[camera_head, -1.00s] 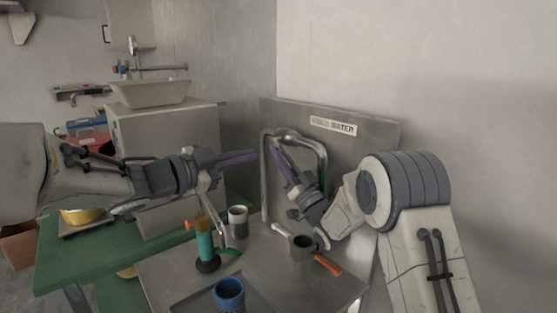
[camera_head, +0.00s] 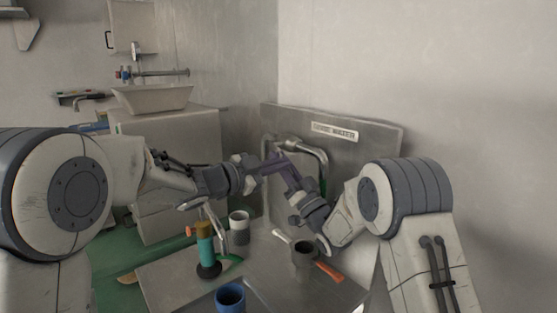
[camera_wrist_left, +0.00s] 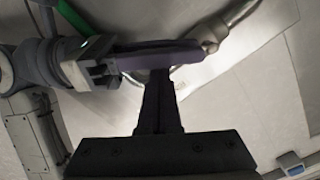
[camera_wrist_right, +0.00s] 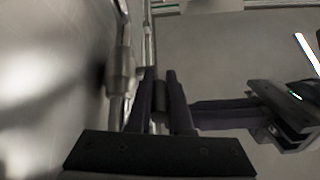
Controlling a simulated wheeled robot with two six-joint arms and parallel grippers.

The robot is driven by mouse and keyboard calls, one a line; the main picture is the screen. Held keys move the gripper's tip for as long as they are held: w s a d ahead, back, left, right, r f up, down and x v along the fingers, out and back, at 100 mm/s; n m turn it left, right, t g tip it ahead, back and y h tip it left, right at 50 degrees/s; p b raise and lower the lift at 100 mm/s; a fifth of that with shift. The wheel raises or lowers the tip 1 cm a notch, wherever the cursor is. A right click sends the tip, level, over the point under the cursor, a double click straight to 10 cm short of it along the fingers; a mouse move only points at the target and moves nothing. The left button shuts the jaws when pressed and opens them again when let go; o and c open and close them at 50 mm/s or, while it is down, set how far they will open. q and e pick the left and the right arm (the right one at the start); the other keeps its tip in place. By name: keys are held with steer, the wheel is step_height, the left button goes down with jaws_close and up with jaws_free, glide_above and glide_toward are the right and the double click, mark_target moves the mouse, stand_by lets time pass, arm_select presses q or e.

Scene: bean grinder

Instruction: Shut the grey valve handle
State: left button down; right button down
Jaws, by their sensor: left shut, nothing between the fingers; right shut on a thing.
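A bent metal pipe (camera_head: 322,165) stands against the steel backsplash; it also crosses the left wrist view (camera_wrist_left: 238,12). My right gripper (camera_head: 280,158) reaches up to the pipe. In the right wrist view its purple fingers (camera_wrist_right: 160,85) are shut around a small grey piece beside the pipe (camera_wrist_right: 117,75), which looks like the grey valve handle (camera_wrist_right: 160,97). The handle is mostly hidden by the fingers. My left gripper (camera_head: 283,162) is shut and empty, its fingertips close against the side of the right fingers. I cannot tell whether they touch.
A steel counter (camera_head: 262,270) holds a blue cup (camera_head: 230,296), a white-rimmed cup (camera_head: 239,225), a teal grinder (camera_head: 205,250) and a dark pot with an orange-handled tool (camera_head: 328,272). A label (camera_head: 335,132) is on the backsplash (camera_head: 375,140). A basin (camera_head: 152,97) stands at the back left.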

arm_select(q)
steer(key=shift+w+f, duration=0.15)
steer(key=shift+f, duration=0.1)
arm_select(e)
steer(key=shift+f, duration=0.1)
